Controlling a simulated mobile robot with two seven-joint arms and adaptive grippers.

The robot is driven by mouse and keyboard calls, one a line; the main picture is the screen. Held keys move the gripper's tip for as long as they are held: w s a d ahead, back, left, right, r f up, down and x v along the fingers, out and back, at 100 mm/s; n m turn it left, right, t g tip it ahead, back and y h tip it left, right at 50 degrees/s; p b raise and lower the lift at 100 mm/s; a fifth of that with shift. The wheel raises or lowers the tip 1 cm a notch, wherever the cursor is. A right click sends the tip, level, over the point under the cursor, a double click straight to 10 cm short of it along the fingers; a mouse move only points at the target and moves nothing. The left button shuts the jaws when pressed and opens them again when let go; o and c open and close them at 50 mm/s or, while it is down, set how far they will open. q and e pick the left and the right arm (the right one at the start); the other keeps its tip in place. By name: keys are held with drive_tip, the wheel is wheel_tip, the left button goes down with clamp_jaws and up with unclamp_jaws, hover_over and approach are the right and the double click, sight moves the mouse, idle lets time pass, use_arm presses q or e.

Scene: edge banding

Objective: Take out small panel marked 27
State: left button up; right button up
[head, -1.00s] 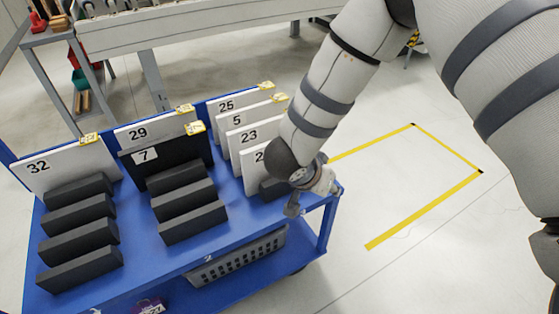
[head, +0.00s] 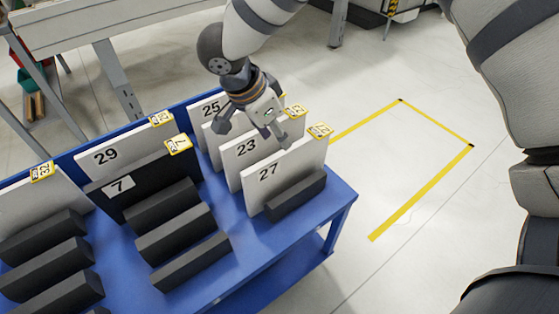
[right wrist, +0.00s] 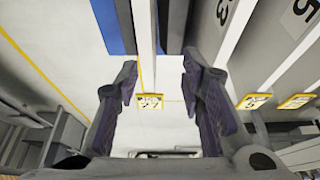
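The small white panel marked 27 (head: 290,176) stands upright in the front slot of the right-hand row on the blue cart (head: 262,252). A yellow tag (head: 320,131) sits at its top right corner. My right gripper (head: 253,132) is open and empty, over the tops of panels 27 and 23. In the right wrist view a white panel edge (right wrist: 145,35), apparently that of panel 27, lines up with the gap between the open fingers, with a yellow tag (right wrist: 149,103) there. I cannot tell how far the fingers reach down beside it. My left gripper is not in view.
Panel 23 (head: 233,172) stands close behind panel 27, with panel 25 (head: 203,105) farther back. Black panel 7 (head: 150,187) and white panel 29 (head: 100,168) stand to the left. A dark block (head: 296,195) lies in front of panel 27.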

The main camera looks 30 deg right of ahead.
sight(294, 157)
drive_tip(key=x, duration=0.3)
drive_tip(key=s+x, duration=0.1)
drive_tip(key=x, duration=0.5)
drive_tip(key=shift+s+d, duration=0.3)
drive_tip(key=shift+s, duration=0.1)
drive_tip(key=shift+w+d+f, duration=0.1)
drive_tip(key=shift+f, duration=0.15)
clamp_jaws()
